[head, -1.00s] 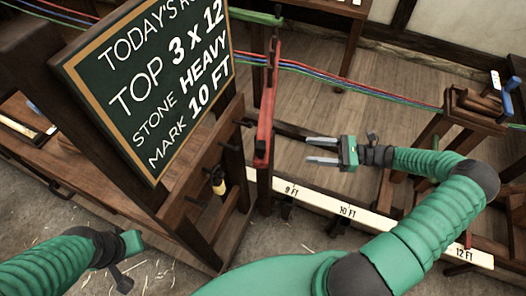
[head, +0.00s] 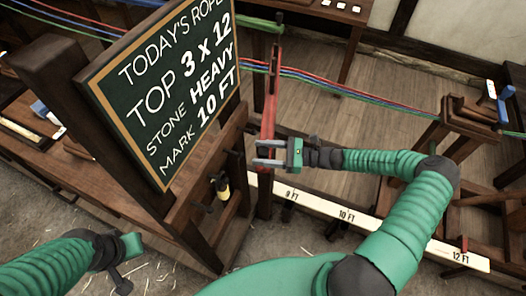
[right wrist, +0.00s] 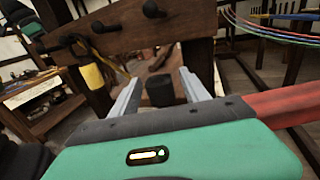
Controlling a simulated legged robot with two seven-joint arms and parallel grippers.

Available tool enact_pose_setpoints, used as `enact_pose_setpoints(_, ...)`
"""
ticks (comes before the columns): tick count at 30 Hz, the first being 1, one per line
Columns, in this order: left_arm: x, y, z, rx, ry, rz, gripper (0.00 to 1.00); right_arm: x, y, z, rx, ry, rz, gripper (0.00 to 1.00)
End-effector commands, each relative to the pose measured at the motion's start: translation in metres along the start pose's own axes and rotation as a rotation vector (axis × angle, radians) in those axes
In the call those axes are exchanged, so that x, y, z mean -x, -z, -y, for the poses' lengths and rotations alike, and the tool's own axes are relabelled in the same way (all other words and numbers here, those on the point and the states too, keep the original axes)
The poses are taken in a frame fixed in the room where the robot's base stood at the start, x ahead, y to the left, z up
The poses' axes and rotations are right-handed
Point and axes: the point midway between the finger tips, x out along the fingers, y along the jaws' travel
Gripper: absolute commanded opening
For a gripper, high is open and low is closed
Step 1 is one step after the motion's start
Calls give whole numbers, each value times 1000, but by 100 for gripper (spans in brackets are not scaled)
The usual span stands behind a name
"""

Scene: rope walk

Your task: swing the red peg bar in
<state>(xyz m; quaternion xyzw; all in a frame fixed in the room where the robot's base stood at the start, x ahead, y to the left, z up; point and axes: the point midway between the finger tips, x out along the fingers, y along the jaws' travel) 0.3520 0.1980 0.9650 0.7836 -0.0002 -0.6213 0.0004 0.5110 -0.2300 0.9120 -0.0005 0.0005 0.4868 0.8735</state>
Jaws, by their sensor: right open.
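The red peg bar (head: 271,92) runs upright in the head view, just right of the chalkboard, above the post by the 9 FT mark. It also shows in the right wrist view (right wrist: 290,104), outside the jaws on the right. My right gripper (head: 258,153) is open at the bar's lower end, its fingers overlapping it in the head view. In the right wrist view its open fingers (right wrist: 159,82) point at a dark round knob (right wrist: 160,91) between them; contact is unclear. My left gripper (head: 122,262) is low at left, its jaws unclear.
The chalkboard (head: 165,90) stands close left of the right gripper. A pegged wooden frame (head: 205,172) is below it. Red, blue and green strands (head: 360,92) cross behind. A white measuring strip (head: 375,225) runs along the front right.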

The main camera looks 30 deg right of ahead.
Motion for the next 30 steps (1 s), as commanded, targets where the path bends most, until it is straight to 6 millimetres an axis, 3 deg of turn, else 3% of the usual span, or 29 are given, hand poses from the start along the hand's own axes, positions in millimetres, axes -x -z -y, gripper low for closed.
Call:
enact_pose_setpoints(2,0,0,0,0,0,0,0,1,0,0,-1,0,0,54)
enact_pose_setpoints(15,0,0,0,0,0,0,0,1,1,1,-1,2,-1,0)
enact_pose_setpoints(30,0,0,0,0,0,0,0,2,0,2,-1,4,0,0)
